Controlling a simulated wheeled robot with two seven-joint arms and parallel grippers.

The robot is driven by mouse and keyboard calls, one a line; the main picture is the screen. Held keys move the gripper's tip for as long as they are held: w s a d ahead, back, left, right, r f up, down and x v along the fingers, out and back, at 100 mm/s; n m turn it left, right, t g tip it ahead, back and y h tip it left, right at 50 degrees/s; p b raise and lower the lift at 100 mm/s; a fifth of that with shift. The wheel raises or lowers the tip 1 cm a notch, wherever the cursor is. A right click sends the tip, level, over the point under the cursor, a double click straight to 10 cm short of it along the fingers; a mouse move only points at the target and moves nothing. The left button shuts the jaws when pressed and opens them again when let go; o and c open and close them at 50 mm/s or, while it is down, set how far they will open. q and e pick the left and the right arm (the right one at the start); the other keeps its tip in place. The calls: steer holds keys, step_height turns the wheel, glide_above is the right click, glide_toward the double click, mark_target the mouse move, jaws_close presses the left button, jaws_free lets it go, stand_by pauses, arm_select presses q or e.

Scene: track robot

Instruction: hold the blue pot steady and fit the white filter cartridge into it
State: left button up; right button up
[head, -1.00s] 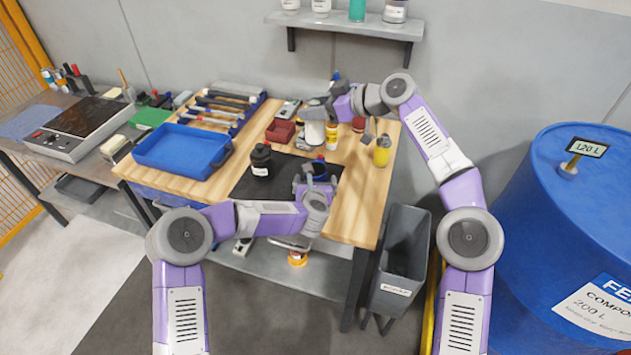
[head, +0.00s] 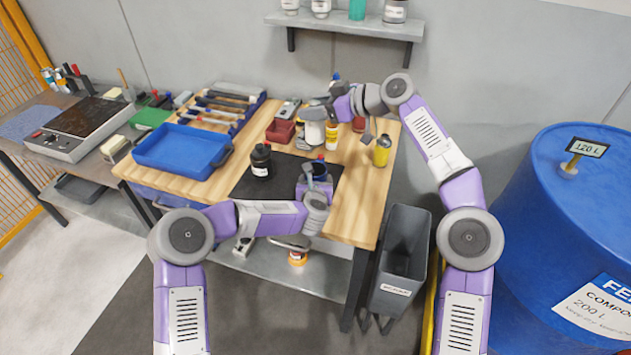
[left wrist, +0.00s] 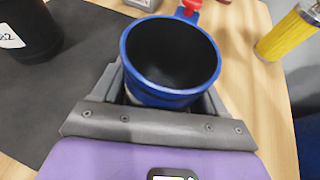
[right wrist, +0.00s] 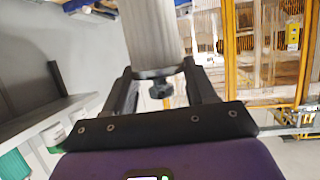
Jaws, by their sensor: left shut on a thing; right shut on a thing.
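The blue pot (head: 322,172) stands at the right front of the dark mat, partly hidden by my left gripper (head: 314,185). In the left wrist view the pot (left wrist: 170,98) is between the fingers of my left gripper (left wrist: 165,100). It is open at the top, with a dark, empty inside. My right gripper (head: 316,110) is over the back of the bench, shut on the white filter cartridge (head: 313,133). In the right wrist view the cartridge (right wrist: 152,32) is a pale ribbed cylinder with a dark knob between the fingers of my right gripper (right wrist: 160,90).
A black bottle (head: 261,160) stands left of the pot on the dark mat (head: 245,187). A yellow container (head: 382,150) stands at the right. A blue tray (head: 182,152) lies at the left.

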mark_target(316, 141)
steer(key=shift+n+g+y, duration=0.3)
steer(key=shift+n+g, duration=0.5)
steer(key=shift+g, duration=0.1)
step_height(316, 141, down, 10)
steer(key=shift+d+f, duration=0.1)
steer(key=shift+d, duration=0.05)
steer(key=shift+f, duration=2.2)
steer(key=shift+f, duration=0.1)
steer(key=shift+f, duration=0.5)
steer(key=o, duration=1.1)
steer(key=shift+o, duration=0.4)
steer(key=shift+r, duration=0.1)
